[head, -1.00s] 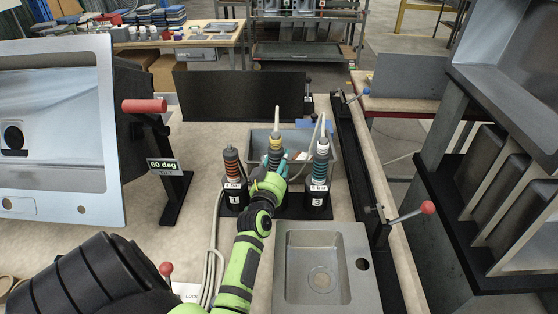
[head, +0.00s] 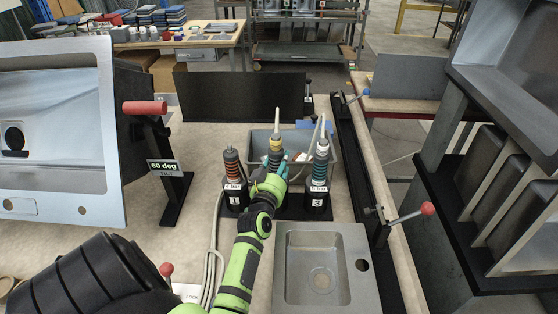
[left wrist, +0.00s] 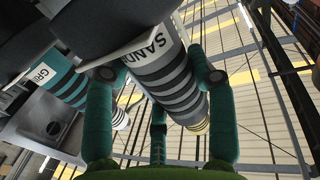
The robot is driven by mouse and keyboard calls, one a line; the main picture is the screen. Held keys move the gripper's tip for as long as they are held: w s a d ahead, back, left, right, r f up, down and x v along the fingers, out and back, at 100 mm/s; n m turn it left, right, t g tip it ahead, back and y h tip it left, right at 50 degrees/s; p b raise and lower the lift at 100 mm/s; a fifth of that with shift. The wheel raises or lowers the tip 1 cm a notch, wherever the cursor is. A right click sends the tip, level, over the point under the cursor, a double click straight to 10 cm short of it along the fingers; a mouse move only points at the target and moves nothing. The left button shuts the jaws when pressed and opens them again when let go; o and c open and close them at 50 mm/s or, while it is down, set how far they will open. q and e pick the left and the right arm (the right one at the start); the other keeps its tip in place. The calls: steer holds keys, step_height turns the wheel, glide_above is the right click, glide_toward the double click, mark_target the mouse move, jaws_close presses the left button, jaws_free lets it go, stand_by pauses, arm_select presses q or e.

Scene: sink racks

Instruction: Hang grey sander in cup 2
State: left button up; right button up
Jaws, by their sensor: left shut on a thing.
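The grey sander (head: 275,146), with a yellow band near its top and a pale hose rising from it, stands upright at the middle place of the cup row. My left gripper (head: 272,178) is shut on it. In the left wrist view the teal fingers (left wrist: 160,110) lie on either side of the grey-and-black ringed sander body (left wrist: 168,80), which bears a white label reading "SAND". Cup 2 is mostly hidden behind my gripper in the head view, so I cannot tell how deep the sander sits. My right gripper is out of view.
Cup 1 (head: 234,198) holds an orange-ringed tool on the left. Cup 3 (head: 318,203) holds a teal-ringed tool on the right. A grey bin (head: 338,170) stands behind the row. A small sink (head: 340,285) lies in front, and a large tilted sink (head: 105,110) stands left.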

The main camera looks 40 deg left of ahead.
arm_select(q)
steer(key=shift+r, duration=0.1)
steer(key=shift+f+b, duration=0.4)
steer(key=shift+f, duration=0.15)
steer(key=o, duration=1.6)
steer(key=shift+o, duration=0.2)
steer(key=shift+f, duration=0.25)
steer(key=v, duration=1.2)
steer(key=shift+r, duration=0.25)
